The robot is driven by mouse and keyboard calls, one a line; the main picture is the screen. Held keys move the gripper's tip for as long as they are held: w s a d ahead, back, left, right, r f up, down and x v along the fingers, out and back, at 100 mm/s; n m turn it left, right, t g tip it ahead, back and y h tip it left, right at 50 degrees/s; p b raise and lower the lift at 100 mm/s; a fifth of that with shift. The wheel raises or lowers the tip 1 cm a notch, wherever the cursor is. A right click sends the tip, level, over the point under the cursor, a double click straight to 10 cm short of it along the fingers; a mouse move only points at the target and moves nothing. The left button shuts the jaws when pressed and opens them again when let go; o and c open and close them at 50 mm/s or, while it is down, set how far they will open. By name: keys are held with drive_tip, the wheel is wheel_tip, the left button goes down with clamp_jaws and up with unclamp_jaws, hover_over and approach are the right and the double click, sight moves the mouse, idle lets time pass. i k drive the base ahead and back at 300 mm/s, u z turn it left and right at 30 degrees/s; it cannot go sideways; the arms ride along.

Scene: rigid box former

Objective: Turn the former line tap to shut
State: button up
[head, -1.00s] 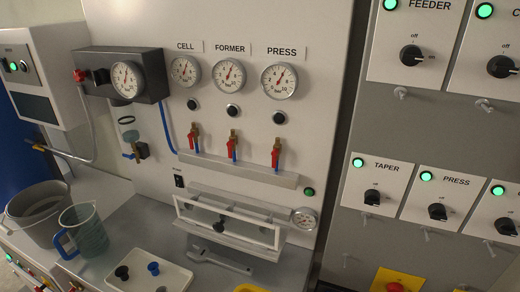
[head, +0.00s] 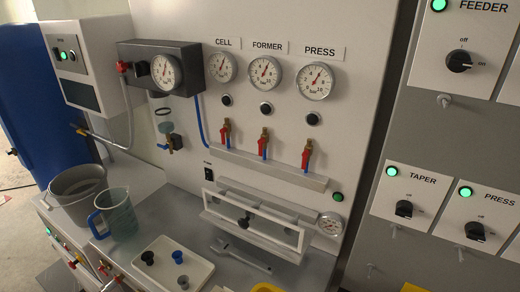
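The former line tap (head: 263,143) is the middle of three small taps in the head view, under the gauge labelled FORMER (head: 264,73). It has a red lever on a brass body, and the lever hangs down along the line. The cell tap (head: 225,132) on its left and the press tap (head: 306,154) on its right look alike, with levers also down. The former gauge's needle stands off zero. My gripper is not in view.
A grey ledge (head: 270,170) runs under the taps. Below are a clear-fronted box (head: 252,221), a wrench (head: 240,254), a white tray (head: 172,270) with stoppers, a jug (head: 116,213) and a bucket (head: 78,190). Switch panels (head: 410,195) stand at right. Air before the taps is clear.

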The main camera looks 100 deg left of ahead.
sight(260, 142)
drive_tip(key=k, duration=2.3)
drive_tip(key=u, duration=2.05)
drive_tip(key=i, duration=0.25)
drive_tip(key=z, duration=0.15)
